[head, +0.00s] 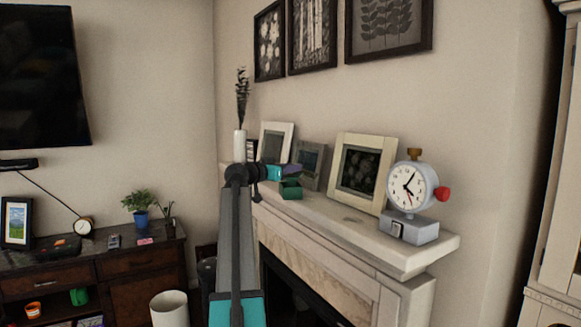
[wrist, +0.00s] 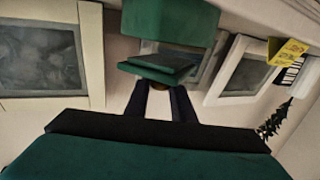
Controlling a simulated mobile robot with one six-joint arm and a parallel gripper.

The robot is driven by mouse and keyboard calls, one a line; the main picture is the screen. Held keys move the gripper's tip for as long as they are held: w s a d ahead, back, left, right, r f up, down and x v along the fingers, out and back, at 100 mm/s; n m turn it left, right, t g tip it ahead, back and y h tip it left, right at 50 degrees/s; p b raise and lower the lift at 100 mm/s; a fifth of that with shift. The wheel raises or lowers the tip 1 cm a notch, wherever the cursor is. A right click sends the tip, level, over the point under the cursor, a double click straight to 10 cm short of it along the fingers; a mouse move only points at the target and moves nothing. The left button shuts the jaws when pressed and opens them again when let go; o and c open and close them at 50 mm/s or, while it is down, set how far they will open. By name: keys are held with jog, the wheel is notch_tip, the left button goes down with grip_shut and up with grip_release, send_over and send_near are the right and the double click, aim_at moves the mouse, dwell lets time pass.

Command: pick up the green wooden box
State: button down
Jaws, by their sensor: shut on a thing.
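The green wooden box (head: 291,190) is at the mantel's front edge in the head view, just below and right of my gripper (head: 290,171). In the wrist view the box (wrist: 170,22) fills the top centre, with a flat green panel (wrist: 160,68) below its main body. My gripper's dark fingers (wrist: 158,90) reach up to this panel and are shut on the box. A small brownish part shows between the fingertips. The exact contact is partly hidden, and I cannot tell whether the box still touches the mantel.
The mantel (head: 340,222) holds picture frames (head: 364,172) close behind the box, a white vase (head: 240,146) at left and a clock (head: 408,190) at right. A yellow item (wrist: 288,50) shows in the wrist view. Open space lies in front of the mantel.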

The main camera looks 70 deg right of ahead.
jog(key=shift+f+b, duration=0.7)
jog(key=shift+b, duration=0.25)
dwell(0.3)
jog(key=c, duration=1.5)
grip_release()
jog(key=shift+r+p, duration=0.25)
jog(key=shift+p, duration=0.05)
jog(key=shift+r+p, duration=0.45)
jog(key=shift+p, duration=0.25)
jog(key=shift+w+a+f, duration=0.1)
jog(key=shift+a+f, duration=0.05)
jog(key=shift+a, duration=0.1)
jog(key=shift+b+v, duration=2)
jog(key=shift+v, duration=3.75)
